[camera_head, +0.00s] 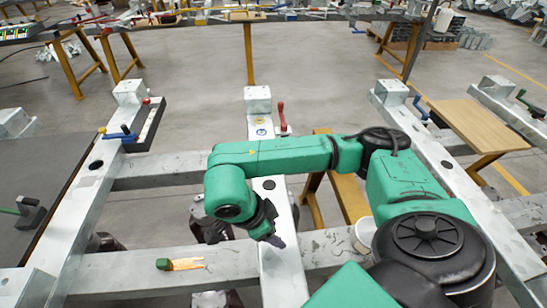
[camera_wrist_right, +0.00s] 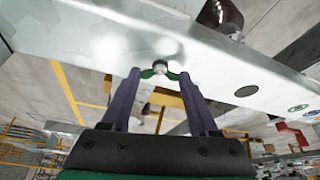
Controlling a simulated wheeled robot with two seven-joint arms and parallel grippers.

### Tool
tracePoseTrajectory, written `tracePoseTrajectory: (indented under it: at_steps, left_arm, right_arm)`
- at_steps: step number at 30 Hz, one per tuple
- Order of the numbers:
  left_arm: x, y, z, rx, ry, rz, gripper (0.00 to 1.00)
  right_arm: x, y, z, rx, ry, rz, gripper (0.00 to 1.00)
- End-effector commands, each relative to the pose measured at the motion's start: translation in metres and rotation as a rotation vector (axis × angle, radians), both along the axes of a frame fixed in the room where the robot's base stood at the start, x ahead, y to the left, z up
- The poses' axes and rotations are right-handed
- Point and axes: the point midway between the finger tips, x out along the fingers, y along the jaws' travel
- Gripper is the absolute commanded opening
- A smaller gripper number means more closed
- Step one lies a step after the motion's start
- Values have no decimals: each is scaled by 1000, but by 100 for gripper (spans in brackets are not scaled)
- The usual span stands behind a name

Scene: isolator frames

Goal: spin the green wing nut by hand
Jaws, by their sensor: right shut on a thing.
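The green wing nut (camera_wrist_right: 160,72) sits on a bolt at the edge of a grey metal beam in the right wrist view. My right gripper (camera_wrist_right: 158,76) has its two purple fingers on either side of the nut, with the tips at its wings, and is shut on it. In the head view my right gripper (camera_head: 276,240) points down beside the middle beam (camera_head: 284,276), and the nut is hidden there. My left gripper is not in view.
A green-ended tool with a wooden-looking handle (camera_head: 185,264) lies on the front cross beam. A yellow trestle (camera_head: 350,198) stands below, behind my right arm.

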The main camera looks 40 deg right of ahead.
Motion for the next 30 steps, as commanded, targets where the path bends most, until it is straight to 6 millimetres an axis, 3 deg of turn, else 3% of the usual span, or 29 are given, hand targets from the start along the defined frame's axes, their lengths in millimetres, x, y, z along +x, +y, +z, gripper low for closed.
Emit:
tracePoseTrajectory:
  at_steps: [18,30]
  left_arm:
    - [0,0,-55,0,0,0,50]
    - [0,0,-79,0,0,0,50]
  right_arm:
    - [-5,0,-5,-1,-3,569,5]
    - [-6,-1,-3,1,-2,792,5]
